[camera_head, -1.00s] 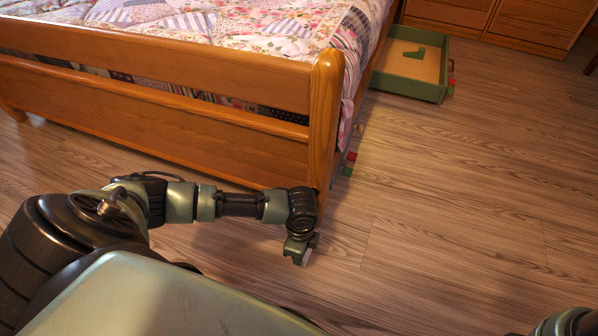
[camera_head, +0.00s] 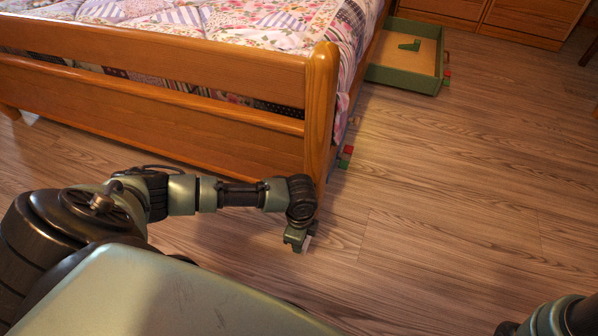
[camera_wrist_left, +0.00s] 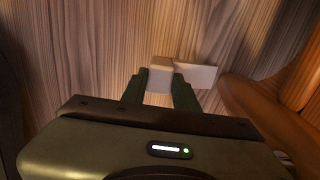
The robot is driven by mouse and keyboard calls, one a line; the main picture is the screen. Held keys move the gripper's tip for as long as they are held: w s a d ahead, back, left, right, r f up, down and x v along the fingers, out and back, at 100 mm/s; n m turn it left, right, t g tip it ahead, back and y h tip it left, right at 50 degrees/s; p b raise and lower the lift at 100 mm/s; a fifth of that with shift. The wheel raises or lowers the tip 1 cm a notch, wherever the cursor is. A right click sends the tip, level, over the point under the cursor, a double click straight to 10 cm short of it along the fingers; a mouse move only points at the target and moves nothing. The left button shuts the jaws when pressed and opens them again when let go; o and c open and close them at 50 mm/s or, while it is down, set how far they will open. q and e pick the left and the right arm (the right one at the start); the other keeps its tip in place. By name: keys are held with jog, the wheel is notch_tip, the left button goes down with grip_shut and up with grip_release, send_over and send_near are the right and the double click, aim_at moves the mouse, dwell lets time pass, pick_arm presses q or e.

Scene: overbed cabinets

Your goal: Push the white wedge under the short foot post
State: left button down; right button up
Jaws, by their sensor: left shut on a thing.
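The white wedge (camera_wrist_left: 159,76) is between the fingers of my left gripper (camera_wrist_left: 160,98), low over the wood floor. A flatter white piece (camera_wrist_left: 197,75) shows just to its right; I cannot tell if both are one body. In the head view my left gripper (camera_head: 298,243) is beside the base of the foot post (camera_head: 320,110) at the bed's near right corner, and a bit of white shows at it. The post also fills the right of the left wrist view (camera_wrist_left: 262,112). Its bottom end is hidden behind my arm in the head view. My right gripper is out of view.
The bed's footboard (camera_head: 150,110) runs left from the post. Small red and green blocks (camera_head: 346,157) lie by the bed's side. A green open drawer or tray (camera_head: 402,78) stands farther back. The floor (camera_head: 460,190) to the right is clear.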

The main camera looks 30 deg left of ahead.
pick_arm(q)
jog(key=shift+w+a, duration=0.15)
jog(key=shift+w, duration=0.5)
jog(key=shift+w+r, duration=0.1)
jog(key=c, duration=1)
grip_release()
jog(key=shift+w+a, duration=0.1)
jog(key=shift+w, duration=0.15)
jog(key=shift+r+p, duration=0.15)
jog(key=shift+p, duration=0.15)
jog(key=shift+w+r+p, duration=0.1)
jog(key=shift+r+p, duration=0.3)
jog(key=shift+p, duration=0.15)
notch_tip(320, 180, up, 7)
jog(key=p, duration=0.9)
